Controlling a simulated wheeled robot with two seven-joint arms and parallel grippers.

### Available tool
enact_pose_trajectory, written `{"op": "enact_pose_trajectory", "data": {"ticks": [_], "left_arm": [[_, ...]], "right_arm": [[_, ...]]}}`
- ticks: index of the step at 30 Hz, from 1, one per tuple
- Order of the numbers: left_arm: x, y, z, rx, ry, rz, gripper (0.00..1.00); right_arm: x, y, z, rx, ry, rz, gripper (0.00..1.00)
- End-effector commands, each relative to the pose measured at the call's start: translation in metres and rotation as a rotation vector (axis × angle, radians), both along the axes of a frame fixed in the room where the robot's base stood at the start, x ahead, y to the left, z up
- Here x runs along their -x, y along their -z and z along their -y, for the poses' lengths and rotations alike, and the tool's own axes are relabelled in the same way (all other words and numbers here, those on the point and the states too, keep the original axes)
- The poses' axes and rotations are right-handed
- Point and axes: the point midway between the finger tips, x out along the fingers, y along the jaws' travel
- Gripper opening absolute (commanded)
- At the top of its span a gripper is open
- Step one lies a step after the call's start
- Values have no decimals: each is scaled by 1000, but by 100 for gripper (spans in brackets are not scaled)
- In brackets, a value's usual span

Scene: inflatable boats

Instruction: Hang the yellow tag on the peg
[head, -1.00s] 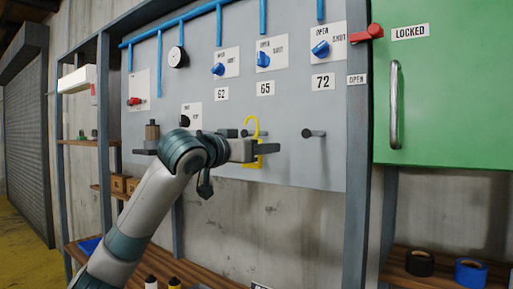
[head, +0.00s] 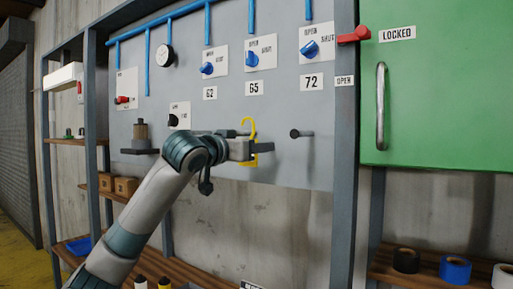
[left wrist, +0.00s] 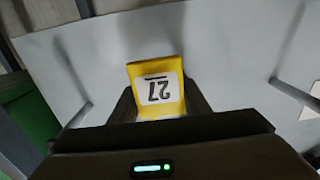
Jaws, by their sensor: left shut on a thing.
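In the left wrist view the tag (left wrist: 158,70) shows an upside-down 27 on a white label between the fingers. A dark peg (head: 300,133) sticks out of the panel to the right of the tag, apart from it. Another peg (head: 229,134) is partly hidden behind the gripper and tag. Pegs also show in the left wrist view at left (left wrist: 78,115) and right (left wrist: 293,93). My right gripper is out of view.
Blue valve handles (head: 309,49) and number labels sit above the pegs. A green door (head: 440,100) with a metal handle and red latch (head: 354,36) stands at right. A small dark ledge (head: 139,152) is at left. Tape rolls (head: 455,269) lie on the lower right shelf.

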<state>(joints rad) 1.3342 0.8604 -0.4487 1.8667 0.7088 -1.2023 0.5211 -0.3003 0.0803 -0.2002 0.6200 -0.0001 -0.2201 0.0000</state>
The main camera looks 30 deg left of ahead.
Motion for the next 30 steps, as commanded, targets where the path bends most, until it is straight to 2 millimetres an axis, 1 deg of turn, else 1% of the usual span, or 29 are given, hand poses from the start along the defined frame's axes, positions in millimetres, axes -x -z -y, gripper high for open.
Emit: {"op": "enact_pose_trajectory", "data": {"ticks": [17, 21, 30], "left_arm": [[-1, 0, -30, 1, -1, 1, 22], [-2, 9, -29, 0, 0, 1, 22], [-2, 20, -28, 0, 0, 0, 22]], "right_arm": [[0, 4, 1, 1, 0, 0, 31], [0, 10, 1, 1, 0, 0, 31], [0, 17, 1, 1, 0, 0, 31]]}}
